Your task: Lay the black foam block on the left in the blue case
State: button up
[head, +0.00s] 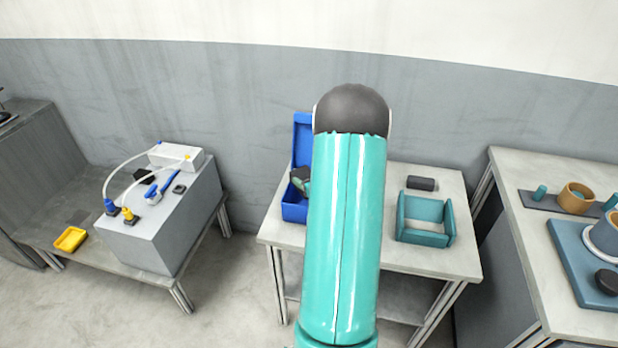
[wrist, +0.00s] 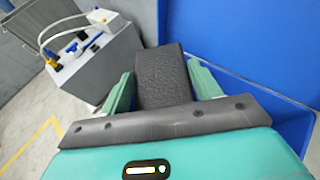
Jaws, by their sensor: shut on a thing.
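The blue case (head: 293,212) stands open on the middle table in the head view, its lid upright against the wall side. My arm hides its right part. Its blue panels (wrist: 240,45) fill the right of the wrist view. My gripper (wrist: 161,78) is shut on a black foam block (wrist: 160,65), held between its two green fingers. In the head view, my gripper (head: 303,182) shows small and partly hidden at the case. I cannot tell whether the block touches the case floor. A second black block (head: 422,183) lies at the back right of the same table.
A teal open-topped tray (head: 425,238) stands on the right of the middle table. A grey box with hoses (head: 160,225) and a yellow tray (head: 70,239) are on the left table. The right table (head: 535,240) holds reels and cylinders.

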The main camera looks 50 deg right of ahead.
jog(key=shift+f, duration=0.15)
jog(key=o, duration=1)
jog(key=shift+s+r, duration=0.25)
jog(key=shift+r, duration=0.15)
jog(key=v, duration=1.1)
jog(key=shift+s+a+r, duration=0.1)
jog(key=shift+s+a, duration=0.05)
jog(key=shift+a, duration=0.05)
